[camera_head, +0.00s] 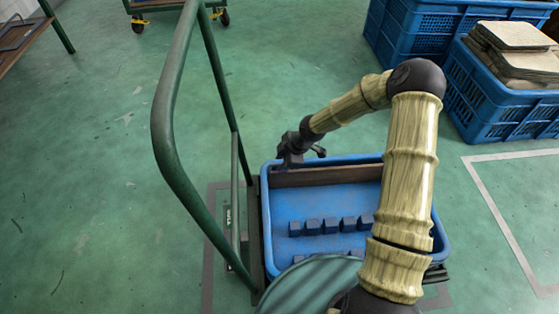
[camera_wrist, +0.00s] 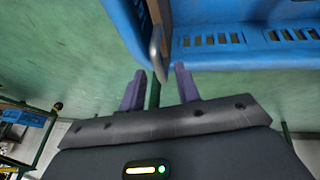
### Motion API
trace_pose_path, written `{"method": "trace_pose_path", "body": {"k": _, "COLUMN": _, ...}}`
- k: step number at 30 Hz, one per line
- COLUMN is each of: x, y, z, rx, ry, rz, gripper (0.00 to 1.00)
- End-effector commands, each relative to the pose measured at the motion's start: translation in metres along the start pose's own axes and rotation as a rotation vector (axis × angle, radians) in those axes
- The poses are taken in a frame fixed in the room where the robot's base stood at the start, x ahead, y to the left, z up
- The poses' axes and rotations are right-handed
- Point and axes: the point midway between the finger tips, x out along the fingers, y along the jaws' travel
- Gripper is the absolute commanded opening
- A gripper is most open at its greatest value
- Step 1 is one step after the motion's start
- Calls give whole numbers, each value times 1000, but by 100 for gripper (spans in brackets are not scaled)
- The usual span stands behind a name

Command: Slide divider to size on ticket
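A blue tray (camera_head: 440,225) sits on a green-handled cart. A brown divider (camera_head: 330,176) stands upright across it, close to the far wall. Its right end is hidden behind my arm. My gripper (camera_head: 287,161) is at the tray's far left corner, near the divider's left end. In the wrist view my gripper (camera_wrist: 161,70) shows two purple fingers spread apart, with nothing clearly held. A grey-brown round-ended bar (camera_wrist: 158,48) lies just ahead of the fingers; I cannot tell what it is. No readable size ticket shows.
Several small blue blocks (camera_head: 331,226) stand in a row inside the tray, with more near its front. The cart's green handle (camera_head: 165,125) rises at the left. Blue crates (camera_head: 490,110) stand at the back right. The tray floor between divider and blocks is clear.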

Motion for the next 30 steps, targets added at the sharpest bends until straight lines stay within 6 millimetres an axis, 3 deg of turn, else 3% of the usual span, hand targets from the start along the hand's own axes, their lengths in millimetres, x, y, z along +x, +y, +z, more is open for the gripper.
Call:
{"method": "trace_pose_path", "body": {"k": 8, "x": -22, "y": 1, "z": -3, "rx": -1, "ry": 0, "rz": -1, "gripper": 32}}
{"method": "trace_pose_path", "body": {"k": 30, "x": -164, "y": 1, "z": 0, "rx": 4, "ry": 0, "rz": 1, "gripper": 32}}
